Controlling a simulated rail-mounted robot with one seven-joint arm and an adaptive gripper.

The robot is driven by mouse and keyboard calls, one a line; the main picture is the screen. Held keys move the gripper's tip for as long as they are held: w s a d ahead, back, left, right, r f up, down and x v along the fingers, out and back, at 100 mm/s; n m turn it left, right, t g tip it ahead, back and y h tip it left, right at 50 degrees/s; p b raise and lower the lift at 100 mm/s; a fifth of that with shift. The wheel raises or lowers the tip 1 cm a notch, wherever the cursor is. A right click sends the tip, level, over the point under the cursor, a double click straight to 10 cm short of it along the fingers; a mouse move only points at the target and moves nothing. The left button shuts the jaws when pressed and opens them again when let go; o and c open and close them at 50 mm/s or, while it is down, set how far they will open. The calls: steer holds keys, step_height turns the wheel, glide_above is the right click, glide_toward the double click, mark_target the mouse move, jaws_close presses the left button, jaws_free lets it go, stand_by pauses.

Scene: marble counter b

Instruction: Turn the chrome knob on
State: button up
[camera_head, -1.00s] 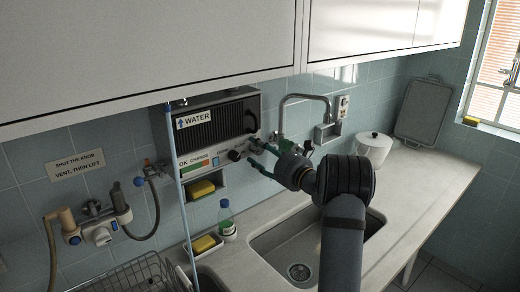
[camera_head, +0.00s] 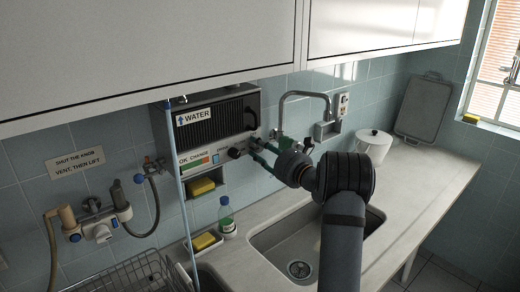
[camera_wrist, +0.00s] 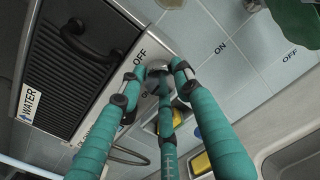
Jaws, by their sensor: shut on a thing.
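The chrome knob (camera_wrist: 157,66) shows in the wrist view on the edge of the wall unit's pale panel, between my fingertips and partly covered by them. My gripper (camera_wrist: 155,78) has green fingers with dark joints and is shut on the knob. In the head view my gripper (camera_head: 262,151) reaches the right end of the panel, and its fingers hide the knob there. An OFF label (camera_wrist: 138,57) stands beside the knob. An ON label (camera_wrist: 220,48) and another OFF lie farther right on the tiles. I cannot tell the knob's angle.
A black knob (camera_head: 235,153) sits left of my fingers on the WATER unit (camera_head: 215,118). A tap (camera_head: 304,97) curves up at the right. Below are the sink (camera_head: 298,249), a bottle (camera_head: 226,217) and a yellow sponge (camera_head: 203,242). A white pot (camera_head: 374,144) stands right.

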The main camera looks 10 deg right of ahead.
steer(key=shift+f, duration=0.2)
steer(key=shift+f+b, duration=0.15)
steer(key=shift+b, duration=0.45)
steer(key=shift+d+n+b, duration=0.1)
steer(key=shift+n+b, duration=0.55)
steer(key=shift+n, duration=0.05)
steer(key=o, duration=1.1)
steer(key=shift+r, duration=0.2)
steer(key=shift+o, duration=0.2)
steer(key=v, duration=1.2)
